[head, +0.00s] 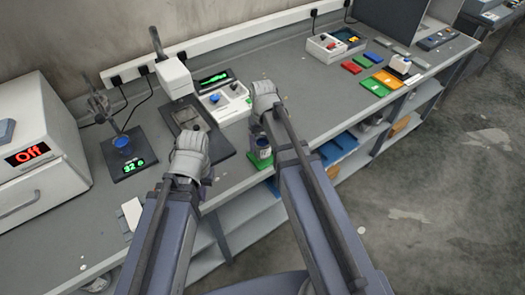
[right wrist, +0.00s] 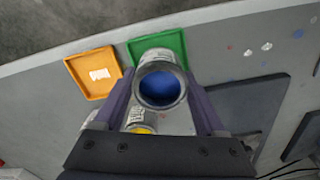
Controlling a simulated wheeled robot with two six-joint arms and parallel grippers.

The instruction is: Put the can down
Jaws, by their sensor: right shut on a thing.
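My right gripper (right wrist: 160,100) is shut on an open can of blue paint (right wrist: 160,88), with one finger on each side of it. In the head view the can (head: 263,149) shows a pale label, over a green tray (head: 260,162) at the bench's front edge. In the right wrist view the can overlaps the green tray (right wrist: 181,43); I cannot tell whether it touches it. A second can with yellow contents (right wrist: 138,121) shows partly behind the gripper. My left gripper (head: 190,158) is over the bench to the left; its fingertips are hidden.
An orange tray (right wrist: 93,72) lies beside the green one.

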